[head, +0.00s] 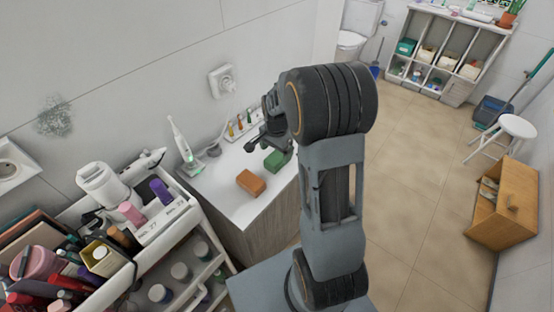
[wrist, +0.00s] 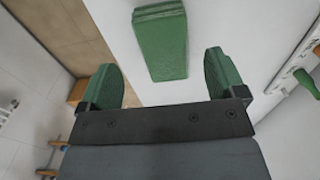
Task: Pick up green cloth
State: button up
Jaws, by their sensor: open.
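The green cloth (wrist: 161,42) is a small folded block lying on the white counter top (wrist: 225,45). In the wrist view it lies just beyond the fingertips and roughly midway between them. My gripper (wrist: 168,78) has green finger pads, set wide apart with nothing between them. In the head view the green cloth (head: 274,160) sits close to my gripper (head: 268,142), which is above the counter and partly hidden behind my arm.
An orange-brown block (head: 251,182) lies left of the cloth. A white electric toothbrush (head: 184,145) and a rack of small coloured items (head: 241,124) stand along the wall. A crowded cosmetics cart (head: 150,235) is at the left.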

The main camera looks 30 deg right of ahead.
aim_at(275, 158)
jog(key=shift+a+f+p, duration=0.15)
jog(key=shift+f+p, duration=0.55)
jog(key=shift+f, duration=2.1)
jog(key=c, duration=1.1)
jog(key=shift+r, duration=0.1)
jog(key=shift+w+r, duration=0.1)
jog(key=shift+r, duration=0.35)
jog(key=r, duration=0.2)
jog(key=shift+s+r, duration=0.2)
jog(key=shift+r, duration=0.1)
jog(key=s+r+b, duration=0.1)
jog(key=s+r, duration=0.2)
jog(key=s, duration=0.1)
jog(key=s+d+r+b, duration=0.1)
jog(key=s+r, duration=0.2)
jog(key=s, duration=0.2)
jog(key=s+d+r+b, duration=0.1)
jog(key=s+r, duration=0.2)
jog(key=s, duration=0.1)
jog(key=shift+s+d+r, duration=0.2)
jog(key=shift+s, duration=0.1)
